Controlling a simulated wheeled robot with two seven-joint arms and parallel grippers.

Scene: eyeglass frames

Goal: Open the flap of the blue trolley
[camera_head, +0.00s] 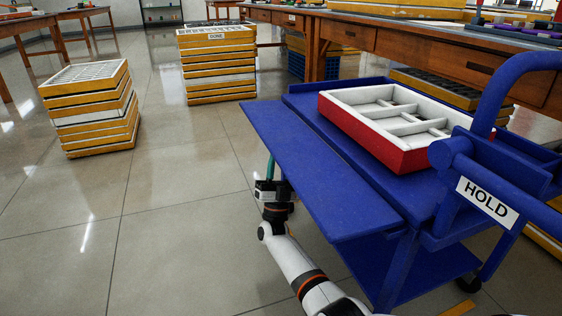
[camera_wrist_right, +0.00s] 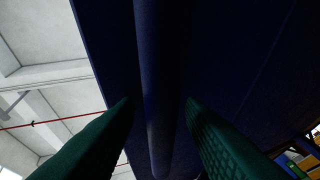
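The blue trolley (camera_head: 405,209) stands at the right in the head view. Its flap (camera_head: 300,165) is a long blue panel extending out along the left side, roughly level with the top. My right gripper (camera_head: 271,165) is at the flap's outer left edge, with its green fingers pointing up and partly hidden by the panel. In the right wrist view, the dark blue underside (camera_wrist_right: 235,60) of the flap fills the middle. My right gripper (camera_wrist_right: 161,102) has its fingers apart, one on each side of a blue bar (camera_wrist_right: 160,70); contact is unclear. My left gripper is not in view.
A red and white compartment tray (camera_head: 385,160) sits on the trolley top beside a HOLD label (camera_head: 487,202). Stacks of yellow trays stand on the floor at the left (camera_head: 92,110) and back (camera_head: 217,65). Wooden tables (camera_head: 420,50) line the back.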

